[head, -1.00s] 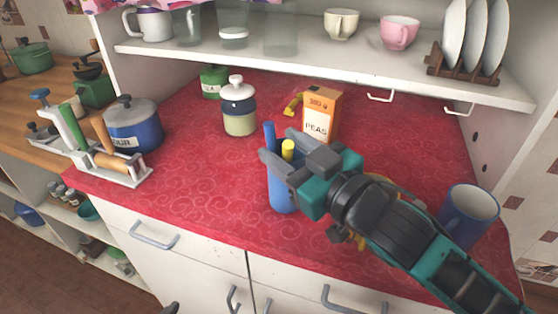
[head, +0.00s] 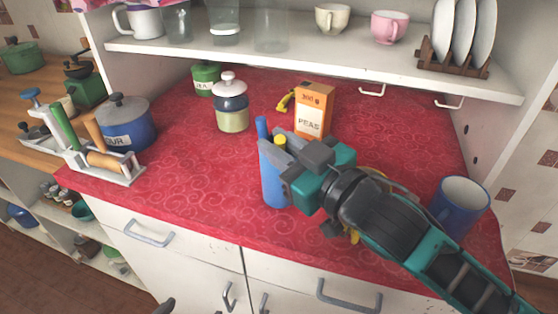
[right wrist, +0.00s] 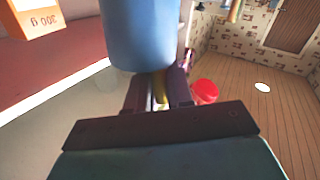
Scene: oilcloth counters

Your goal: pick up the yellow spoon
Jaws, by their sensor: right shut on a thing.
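The yellow spoon (head: 280,141) stands in a blue container (head: 273,188) on the red counter. Only the top of its handle shows in the head view; its lower part is hidden in the container. My right gripper (head: 276,146) is shut on the handle, close above the container's rim. In the right wrist view the yellow handle (right wrist: 160,87) lies between the two fingers, and the blue container (right wrist: 141,35) is just beyond them. A blue handle (head: 262,127) stands in the same container beside the fingers. My left gripper does not show clearly.
An orange peas box (head: 314,112) stands behind the gripper. A lidded jar (head: 231,108) is to the left and a blue mug (head: 460,208) to the right. A white shelf (head: 300,64) overhangs the back. The counter's left middle is clear.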

